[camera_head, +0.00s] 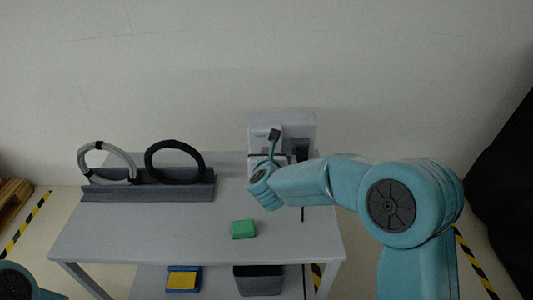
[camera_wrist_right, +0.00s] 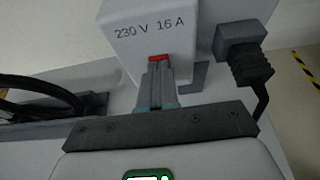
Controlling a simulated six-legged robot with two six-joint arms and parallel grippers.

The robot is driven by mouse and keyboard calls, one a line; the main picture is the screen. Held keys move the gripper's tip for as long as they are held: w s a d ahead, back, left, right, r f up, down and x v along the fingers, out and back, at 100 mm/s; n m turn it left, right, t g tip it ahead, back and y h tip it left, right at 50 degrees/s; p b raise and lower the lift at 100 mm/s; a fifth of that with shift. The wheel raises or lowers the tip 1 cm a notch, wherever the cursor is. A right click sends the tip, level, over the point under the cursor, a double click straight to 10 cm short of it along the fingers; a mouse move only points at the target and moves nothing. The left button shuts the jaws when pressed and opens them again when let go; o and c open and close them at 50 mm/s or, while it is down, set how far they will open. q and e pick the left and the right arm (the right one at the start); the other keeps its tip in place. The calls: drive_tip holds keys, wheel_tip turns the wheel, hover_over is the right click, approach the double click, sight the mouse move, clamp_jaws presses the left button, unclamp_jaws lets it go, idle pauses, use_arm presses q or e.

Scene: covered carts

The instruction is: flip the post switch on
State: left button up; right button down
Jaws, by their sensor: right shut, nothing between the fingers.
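A pale post box (camera_head: 300,123) stands at the back right of the grey table. In the right wrist view the box (camera_wrist_right: 195,22) carries the label "230 V 16 A". The red switch (camera_wrist_right: 158,58) shows just below the label, partly hidden by my fingertips. My right gripper (camera_wrist_right: 157,72) is shut and empty, with its fingertips at the lower edge of the red switch; I cannot tell whether they touch it. I cannot tell which way the switch is set. My left gripper is out of view.
A black plug (camera_wrist_right: 245,52) with a cable sits to the right of the switch. A grey rack (camera_head: 150,192) holds a light hose ring (camera_head: 84,150) and a black one (camera_head: 150,150). A green block (camera_head: 243,229) lies on the table (camera_head: 150,235). The left front is clear.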

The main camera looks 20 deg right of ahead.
use_arm(q)
drive_tip(key=shift+b, duration=0.35)
use_arm(e)
drive_tip(key=shift+r, duration=0.15)
drive_tip(key=shift+r, duration=0.7)
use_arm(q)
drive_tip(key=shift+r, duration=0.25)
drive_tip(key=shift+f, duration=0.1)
use_arm(e)
drive_tip(key=shift+f, duration=0.1)
